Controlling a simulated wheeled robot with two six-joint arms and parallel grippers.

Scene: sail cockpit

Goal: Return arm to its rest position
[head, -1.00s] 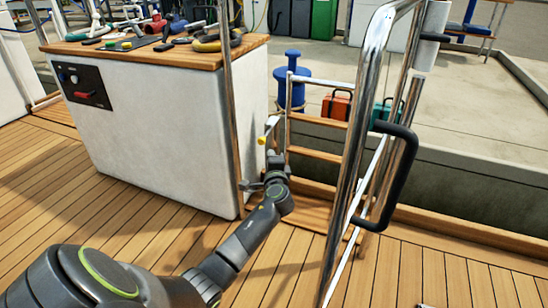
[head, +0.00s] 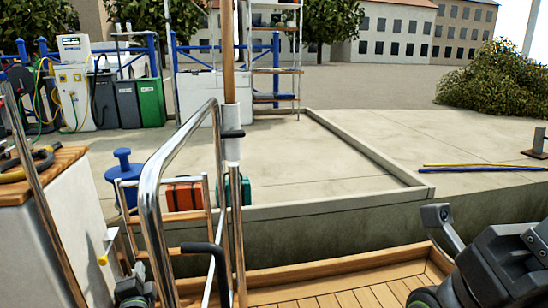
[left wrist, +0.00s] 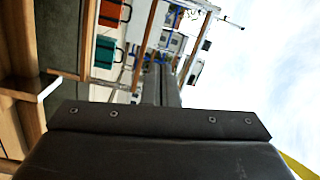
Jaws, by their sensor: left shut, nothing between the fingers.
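My left gripper (head: 132,272) is low at the left in the head view, partly behind the chrome rail (head: 150,190) and beside the white cabinet (head: 48,250). In the left wrist view its dark fingers (left wrist: 160,82) are together, with nothing between them. Just left of it in the head view is a small pale part with a yellow tip; I cannot tell whether they touch.
A wooden-step ladder (head: 170,223) and the chrome rail with a black handle stand close by the left gripper. Beyond are an orange case (head: 184,196), a teal case (head: 240,190) and a blue bollard (head: 124,170) on the quay. The deck at the lower middle (head: 330,296) is clear.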

